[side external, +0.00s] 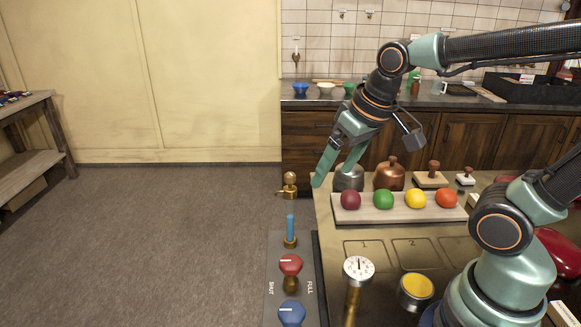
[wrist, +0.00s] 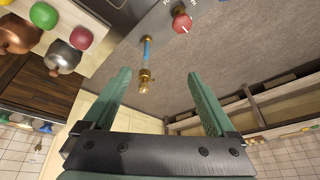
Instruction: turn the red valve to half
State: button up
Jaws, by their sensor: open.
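The red valve (side external: 290,265) is a round red knob on a brass stem, on a grey panel (side external: 277,248). A white mark on the knob points left. The panel reads SHUT at the left and FULL at the right. In the wrist view the red valve (wrist: 181,22) is near the top, beyond my fingertips. My gripper (side external: 332,173) is open and empty, above and behind the valve and well apart from it. In the wrist view my gripper (wrist: 158,76) shows both green fingers spread with nothing between them.
A blue tube (side external: 290,228) with a brass top (side external: 290,186) stands behind the valve. A blue knob (side external: 291,313) is in front. A white dial (side external: 358,269) and yellow button (side external: 415,288) are to the right. A board of coloured balls (side external: 393,216) lies on the table.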

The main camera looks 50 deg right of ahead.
aim_at(291, 260)
jog(key=w+a+f+m+g, duration=0.4)
jog(key=w+a+f+g, duration=0.15)
jog(key=f, duration=0.45)
jog(key=shift+t, duration=0.45)
jog(key=f, duration=1.1)
jog(key=shift+s+a+f, duration=0.1)
jog(key=shift+a+f, duration=0.2)
jog(key=shift+f, duration=0.1)
jog(key=c, duration=1.4)
